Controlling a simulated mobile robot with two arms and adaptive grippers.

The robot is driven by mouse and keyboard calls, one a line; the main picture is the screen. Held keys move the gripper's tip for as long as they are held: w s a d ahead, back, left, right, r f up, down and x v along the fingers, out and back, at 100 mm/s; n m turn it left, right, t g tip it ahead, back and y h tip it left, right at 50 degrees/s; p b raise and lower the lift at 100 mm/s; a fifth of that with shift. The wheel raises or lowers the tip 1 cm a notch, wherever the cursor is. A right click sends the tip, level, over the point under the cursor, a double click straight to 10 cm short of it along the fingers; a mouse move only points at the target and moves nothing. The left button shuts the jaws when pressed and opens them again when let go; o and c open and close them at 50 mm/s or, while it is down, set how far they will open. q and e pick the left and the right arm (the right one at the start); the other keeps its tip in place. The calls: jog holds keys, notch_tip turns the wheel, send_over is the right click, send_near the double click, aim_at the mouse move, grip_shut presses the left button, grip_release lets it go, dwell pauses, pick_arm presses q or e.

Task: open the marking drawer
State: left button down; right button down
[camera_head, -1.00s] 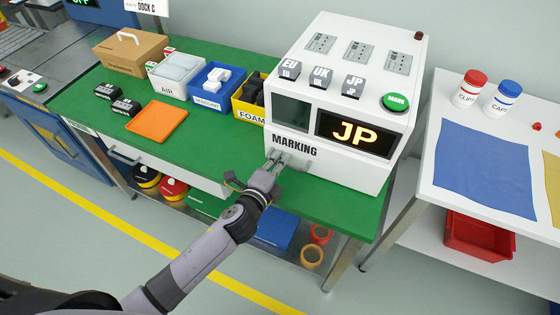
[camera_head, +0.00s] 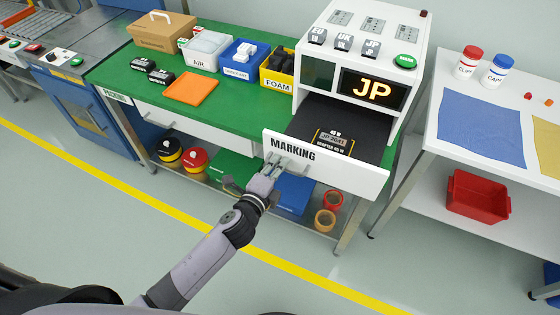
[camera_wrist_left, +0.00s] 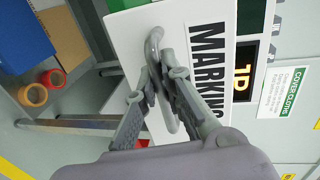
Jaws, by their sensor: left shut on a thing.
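The marking drawer (camera_head: 345,174) is pulled out of the white marking machine (camera_head: 318,77), whose screen reads JP. Its white front bears the word MARKING. A dark tray inside the drawer holds a label-like item (camera_head: 333,139) with small print. My left gripper (camera_head: 272,170) is shut on the drawer's grey handle (camera_head: 296,167), left of the middle of the front. In the left wrist view the fingers (camera_wrist_left: 157,82) close around the bar handle (camera_wrist_left: 168,110). My right gripper is not in view.
The green bench (camera_head: 225,115) carries an orange mat (camera_head: 191,88) and several bins, including the yellow foam bin (camera_head: 277,69). A white table (camera_head: 427,150) with a blue cloth stands at the right. Open floor lies in front of the bench.

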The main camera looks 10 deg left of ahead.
pick_arm(q)
jog(key=shift+s+a, duration=0.15)
jog(key=shift+s, duration=0.4)
jog(key=c, duration=1.7)
grip_release()
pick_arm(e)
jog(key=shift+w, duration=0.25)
pick_arm(q)
jog(key=v, duration=1.2)
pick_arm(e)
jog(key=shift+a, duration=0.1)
